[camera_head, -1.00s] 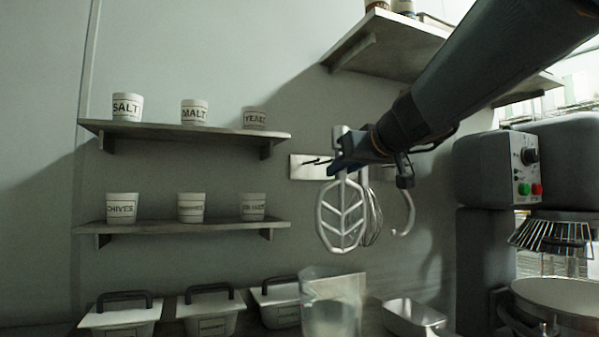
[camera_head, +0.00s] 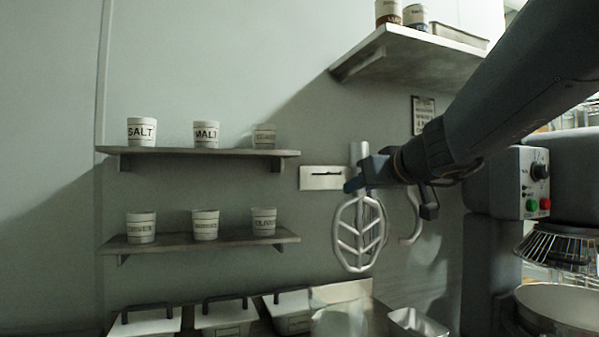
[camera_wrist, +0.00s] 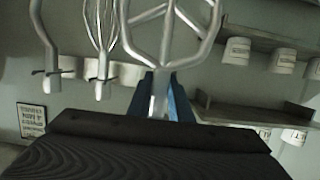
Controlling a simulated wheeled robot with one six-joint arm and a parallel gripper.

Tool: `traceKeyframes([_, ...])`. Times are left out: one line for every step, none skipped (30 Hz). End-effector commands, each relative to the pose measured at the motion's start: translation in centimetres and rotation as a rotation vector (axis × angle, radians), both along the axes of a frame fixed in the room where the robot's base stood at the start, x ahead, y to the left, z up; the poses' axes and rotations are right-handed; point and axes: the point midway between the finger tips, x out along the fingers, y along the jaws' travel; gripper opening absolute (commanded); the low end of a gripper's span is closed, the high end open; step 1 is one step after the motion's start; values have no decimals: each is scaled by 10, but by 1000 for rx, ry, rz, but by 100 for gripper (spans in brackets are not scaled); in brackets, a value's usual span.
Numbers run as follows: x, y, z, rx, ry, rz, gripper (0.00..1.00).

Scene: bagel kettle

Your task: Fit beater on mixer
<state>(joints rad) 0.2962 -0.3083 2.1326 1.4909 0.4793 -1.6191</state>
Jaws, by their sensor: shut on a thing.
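The flat beater (camera_head: 359,232) is a silver paddle with a leaf-like frame, held with its shaft up in front of the back wall. My gripper (camera_head: 357,178) is shut on its shaft; the wrist view shows the blue fingers (camera_wrist: 168,98) on either side of the beater's shaft (camera_wrist: 159,92). The grey mixer (camera_head: 517,183) stands at the right, with a control panel carrying a knob and red and green buttons. A wire guard (camera_head: 560,243) sits above its bowl (camera_head: 562,305). The mixer's attachment point is hidden from view.
A dough hook (camera_head: 412,222) hangs on the wall rack (camera_head: 322,178), and a whisk (camera_wrist: 101,35) hangs beside it. Shelves with labelled tubs (camera_head: 200,151) are at the left. Lidded bins, a clear container (camera_head: 340,312) and a metal pan (camera_head: 416,322) stand below. A high shelf (camera_head: 415,55) is above.

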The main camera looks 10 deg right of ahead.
Motion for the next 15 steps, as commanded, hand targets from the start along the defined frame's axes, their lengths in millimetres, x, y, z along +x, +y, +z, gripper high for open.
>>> traceKeyframes([-4, -1, 5, 2, 0, -1, 0])
traceKeyframes([-6, -1, 5, 3, -1, -3, 0])
traceKeyframes([-8, -2, 5, 1, 0, -3, 0])
traceKeyframes([-9, -2, 5, 2, -1, -5, 0])
traceKeyframes([-11, -3, 5, 1, 0, -4, 0])
traceKeyframes([-14, -3, 5, 1, 1, -3, 0])
traceKeyframes([-16, -4, 5, 2, 0, -4, 0])
traceKeyframes([-18, -4, 5, 1, 0, -3, 0])
traceKeyframes([-21, -5, 5, 1, 1, -4, 0])
traceKeyframes([-23, -5, 5, 2, 1, -5, 0])
traceKeyframes([-26, -6, 5, 1, 0, -4, 0])
traceKeyframes([-28, -6, 5, 1, 0, -4, 0])
traceKeyframes([-31, -7, 5, 2, 0, -5, 0])
traceKeyframes([-33, -7, 5, 1, -1, -4, 0])
traceKeyframes([-36, -8, 5, 2, -1, -5, 0])
